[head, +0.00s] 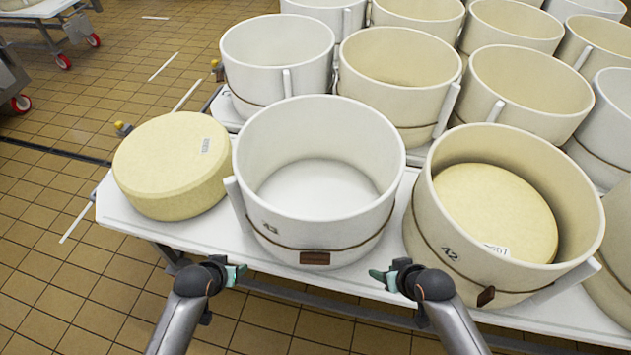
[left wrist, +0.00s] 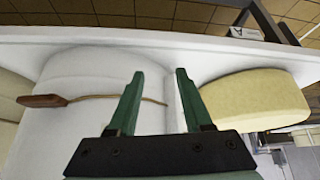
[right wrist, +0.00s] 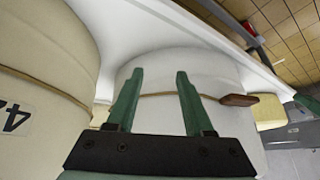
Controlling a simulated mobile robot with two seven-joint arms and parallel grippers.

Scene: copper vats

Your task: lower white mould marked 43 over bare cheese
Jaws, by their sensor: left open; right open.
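The white mould marked 43 (head: 318,240) stands upright on the white table, open at the top, with a cord and a brown tag around it. Its inside looks empty. The bare cheese (head: 170,170), a pale yellow wheel with a small label, lies on the table just left of the mould. My left gripper (head: 238,273) is open in front of the mould's lower left; the mould (left wrist: 85,90) and cheese (left wrist: 255,102) show beyond its fingers in the left wrist view. My right gripper (head: 378,275) is open in front of the mould's lower right, apart from its wall.
A cream mould marked 42 (head: 430,235) with a cheese (head: 495,210) inside stands close on the right. Several empty moulds (head: 400,72) crowd the table behind. The white table's (head: 115,215) left edge lies just beyond the bare cheese. Tiled floor is open at left.

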